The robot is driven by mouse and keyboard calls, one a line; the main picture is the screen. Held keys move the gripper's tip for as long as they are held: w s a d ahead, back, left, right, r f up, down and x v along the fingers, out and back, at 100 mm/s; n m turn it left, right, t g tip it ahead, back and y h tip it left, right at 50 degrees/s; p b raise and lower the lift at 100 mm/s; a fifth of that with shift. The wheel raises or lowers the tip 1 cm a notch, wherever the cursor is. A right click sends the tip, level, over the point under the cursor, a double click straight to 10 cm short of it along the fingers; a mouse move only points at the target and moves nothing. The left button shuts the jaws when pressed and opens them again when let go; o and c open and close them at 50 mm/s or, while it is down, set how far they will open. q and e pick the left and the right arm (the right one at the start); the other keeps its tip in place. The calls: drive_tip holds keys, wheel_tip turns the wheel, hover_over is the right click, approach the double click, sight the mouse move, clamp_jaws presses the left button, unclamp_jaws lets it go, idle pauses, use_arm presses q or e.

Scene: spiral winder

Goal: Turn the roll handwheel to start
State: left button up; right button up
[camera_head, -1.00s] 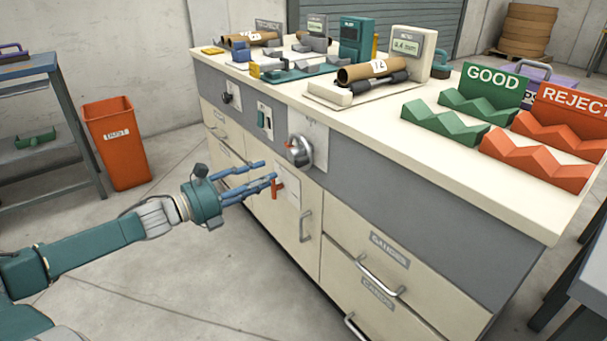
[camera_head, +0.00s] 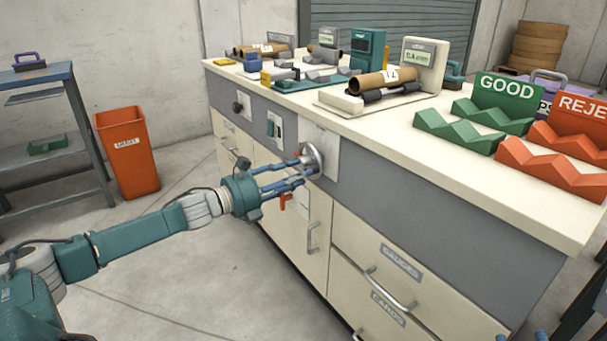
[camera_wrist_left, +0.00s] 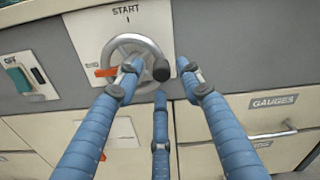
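The roll handwheel (camera_head: 313,158) is a silver wheel on a pale plate on the cabinet's front. In the left wrist view the handwheel (camera_wrist_left: 150,48) shows an orange pointer (camera_wrist_left: 105,72) aimed left and a black knob (camera_wrist_left: 161,70) at its right side. The word START (camera_wrist_left: 125,10) stands above the wheel. My left gripper (camera_head: 302,171) has its blue fingers at the wheel. In the left wrist view the gripper (camera_wrist_left: 158,82) is spread, with the knob between its fingertips; contact cannot be told.
A red lever (camera_head: 285,200) sticks out below the wheel. A switch panel (camera_head: 275,128) and a dark knob (camera_head: 238,107) are to its left. Drawer handles (camera_head: 390,290) project at lower right. An orange bin (camera_head: 128,150) stands at left; the floor between is clear.

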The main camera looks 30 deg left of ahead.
use_arm(q)
drive_tip(key=shift+x, duration=1.3)
clamp_jaws()
